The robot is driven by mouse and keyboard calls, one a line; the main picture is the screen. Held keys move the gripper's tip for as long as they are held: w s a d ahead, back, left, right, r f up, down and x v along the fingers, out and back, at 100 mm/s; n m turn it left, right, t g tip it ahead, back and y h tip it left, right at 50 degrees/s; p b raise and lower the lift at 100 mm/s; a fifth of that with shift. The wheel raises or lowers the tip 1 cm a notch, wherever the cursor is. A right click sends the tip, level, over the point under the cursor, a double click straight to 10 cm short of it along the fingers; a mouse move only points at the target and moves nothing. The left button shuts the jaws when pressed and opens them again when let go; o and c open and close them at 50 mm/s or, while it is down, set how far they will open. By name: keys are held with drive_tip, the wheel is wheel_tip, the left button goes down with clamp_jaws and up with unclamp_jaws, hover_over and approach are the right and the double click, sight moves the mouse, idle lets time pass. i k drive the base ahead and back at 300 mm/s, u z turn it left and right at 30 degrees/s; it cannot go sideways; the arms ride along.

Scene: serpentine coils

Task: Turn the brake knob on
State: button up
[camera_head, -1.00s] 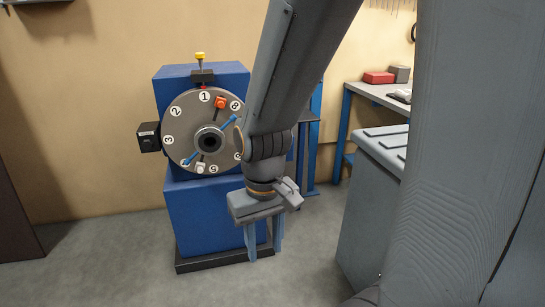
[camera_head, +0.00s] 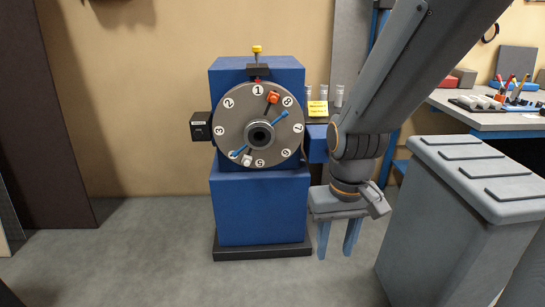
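A blue machine (camera_head: 262,205) stands against the wall with a round grey numbered dial (camera_head: 238,107) on its front. No knob is legibly marked as the brake. A black box (camera_head: 201,126) with a small white label, too small to read, sticks out at the dial's left. A yellow-topped plunger (camera_head: 257,50) stands above the dial. My gripper (camera_head: 335,254) points down, right of the machine's lower block and nearer the camera. Its two blue fingers are apart with nothing between them.
A grey cabinet (camera_head: 470,190) stands at the right, close to my arm. A workbench (camera_head: 450,110) with tools is behind it. A yellow note (camera_head: 317,108) and clear tubes are beside the machine. Floor (camera_head: 140,260) at the left front is clear.

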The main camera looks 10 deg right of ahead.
sight(199, 133)
drive_tip(key=z, duration=0.2)
drive_tip(key=k, duration=0.5)
drive_tip(key=z, duration=0.55)
drive_tip(key=k, duration=0.75)
drive_tip(key=u, duration=0.45)
drive_tip(key=i, duration=0.55)
drive_tip(key=u, duration=0.6)
drive_tip(key=i, duration=0.9)
drive_tip(key=z, duration=0.35)
